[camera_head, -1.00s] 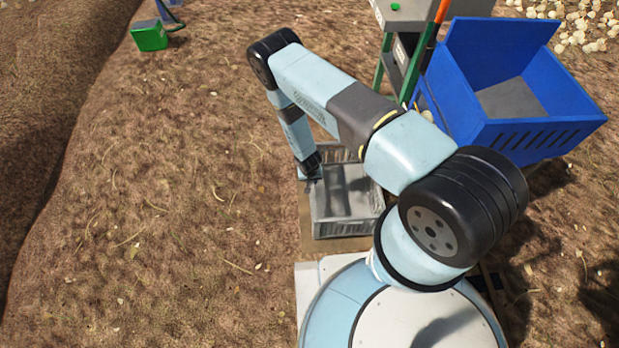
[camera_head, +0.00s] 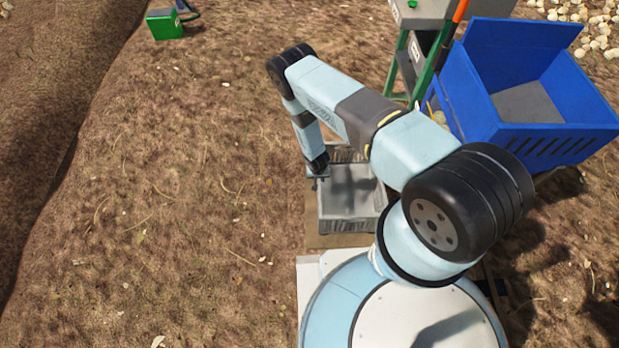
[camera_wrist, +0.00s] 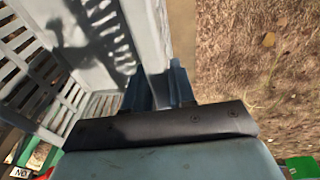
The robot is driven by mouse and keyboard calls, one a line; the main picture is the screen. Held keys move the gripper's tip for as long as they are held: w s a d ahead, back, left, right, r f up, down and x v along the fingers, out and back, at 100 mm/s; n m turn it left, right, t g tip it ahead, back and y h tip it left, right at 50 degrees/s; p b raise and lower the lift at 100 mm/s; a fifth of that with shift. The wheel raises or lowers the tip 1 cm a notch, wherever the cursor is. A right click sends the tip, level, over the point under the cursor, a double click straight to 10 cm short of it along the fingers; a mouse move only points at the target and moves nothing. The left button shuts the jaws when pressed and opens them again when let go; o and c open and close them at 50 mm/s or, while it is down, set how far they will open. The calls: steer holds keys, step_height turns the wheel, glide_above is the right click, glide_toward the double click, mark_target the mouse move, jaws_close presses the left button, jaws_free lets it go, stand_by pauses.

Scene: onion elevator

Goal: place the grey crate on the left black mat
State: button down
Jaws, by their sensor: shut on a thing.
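The grey crate (camera_head: 350,200) is empty, with slatted sides. It is in front of my base in the head view, above a brown board that shows at its left and front edges. My gripper (camera_head: 318,178) is at the crate's left rim. In the wrist view the gripper (camera_wrist: 160,88) is shut on a wall of the grey crate (camera_wrist: 85,35), one finger on each side of it. The crate looks level. I cannot tell whether it touches the board. No black mat can be made out in these views.
A blue bin (camera_head: 530,110) stands at the right beside a grey-topped stand with green legs (camera_head: 413,60). A green box (camera_head: 165,24) lies far at the upper left. Pale onions (camera_head: 590,25) lie at the upper right. The soil (camera_head: 190,190) to the left is clear.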

steer(key=c, duration=0.9)
jaws_free()
steer(key=shift+a, duration=0.15)
steer(key=shift+c, duration=0.2)
step_height(320, 180, up, 12)
steer(key=s+a, duration=0.1)
steer(key=shift+s, duration=0.35)
